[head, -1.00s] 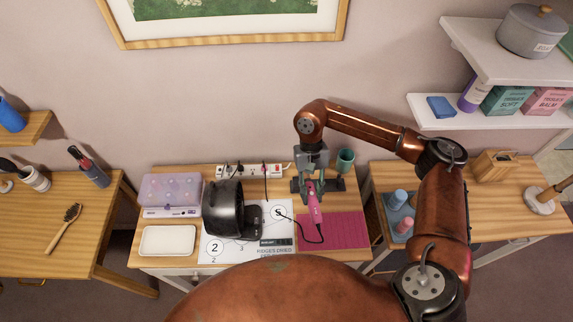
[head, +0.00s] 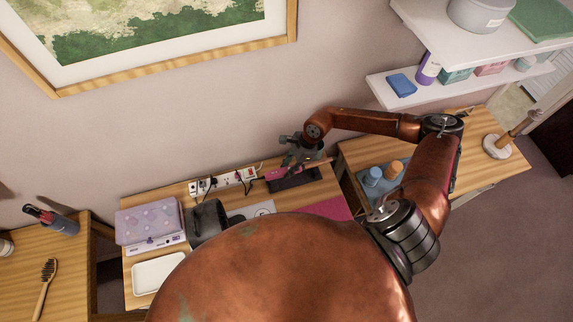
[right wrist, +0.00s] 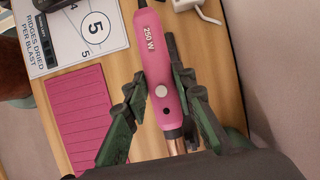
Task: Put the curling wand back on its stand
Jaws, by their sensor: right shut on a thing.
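The pink curling wand (right wrist: 160,72) is between the fingers of my right gripper (right wrist: 160,115) in the right wrist view. Its handle reads "250 W", and its copper barrel starts at the bottom, where my gripper hides the rest. In the head view my right gripper (head: 303,158) is over the back of the middle table, with the pink wand handle (head: 276,172) showing to its left. A dark stand base (head: 294,181) lies just below the gripper; I cannot tell whether the wand touches it. My left gripper is not in view.
A pink mat (right wrist: 82,118) and a printed sheet (right wrist: 75,35) lie near the wand. A black dryer-like object (head: 207,218), a lilac box (head: 148,221) and a white tray (head: 159,272) stand left. My body hides the table's front.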

